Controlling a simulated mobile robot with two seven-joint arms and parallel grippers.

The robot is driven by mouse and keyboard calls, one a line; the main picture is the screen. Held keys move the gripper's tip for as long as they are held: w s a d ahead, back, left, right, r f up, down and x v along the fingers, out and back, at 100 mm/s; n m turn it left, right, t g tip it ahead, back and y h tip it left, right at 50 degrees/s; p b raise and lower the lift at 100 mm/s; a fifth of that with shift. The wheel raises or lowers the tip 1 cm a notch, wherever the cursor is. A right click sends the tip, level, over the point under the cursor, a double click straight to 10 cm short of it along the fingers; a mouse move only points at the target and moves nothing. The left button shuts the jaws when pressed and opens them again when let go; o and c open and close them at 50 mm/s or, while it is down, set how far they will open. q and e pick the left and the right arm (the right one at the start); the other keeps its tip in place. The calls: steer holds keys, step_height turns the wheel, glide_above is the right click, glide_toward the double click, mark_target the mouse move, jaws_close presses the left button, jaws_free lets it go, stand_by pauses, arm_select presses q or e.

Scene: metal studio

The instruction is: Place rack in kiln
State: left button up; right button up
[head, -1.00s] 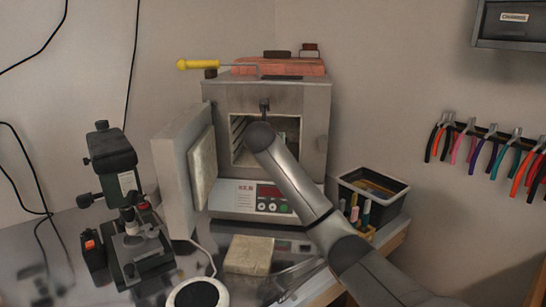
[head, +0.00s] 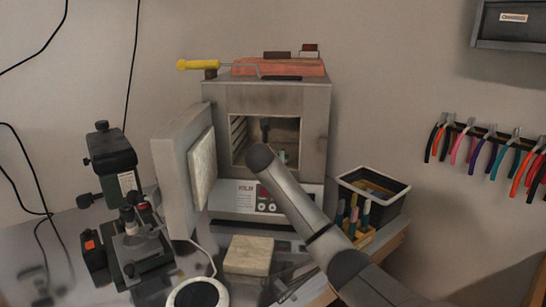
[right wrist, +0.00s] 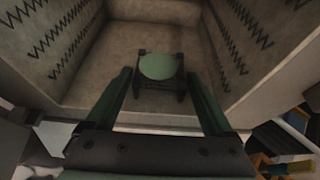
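The kiln (head: 310,100) stands on the bench with its door (head: 176,165) swung open to the left. In the right wrist view, a small dark rack (right wrist: 160,97) stands on the floor inside the kiln chamber, with a pale green round disc (right wrist: 158,66) on top. My right gripper (right wrist: 158,73) is open, with one green finger on each side of the rack and a visible gap to it. In the head view, my right arm reaches to the kiln opening and hides part of the chamber. My left gripper is not in view.
Zigzag heating coils (right wrist: 60,48) line the chamber walls close to the gripper. A tray (head: 372,190) of tools stands right of the kiln.

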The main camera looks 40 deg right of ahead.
steer(key=shift+o, duration=0.8)
steer(key=shift+s+a+r, duration=0.2)
steer(key=shift+a+r, duration=0.1)
steer(key=v, duration=1.1)
steer(key=shift+s+r, duration=0.1)
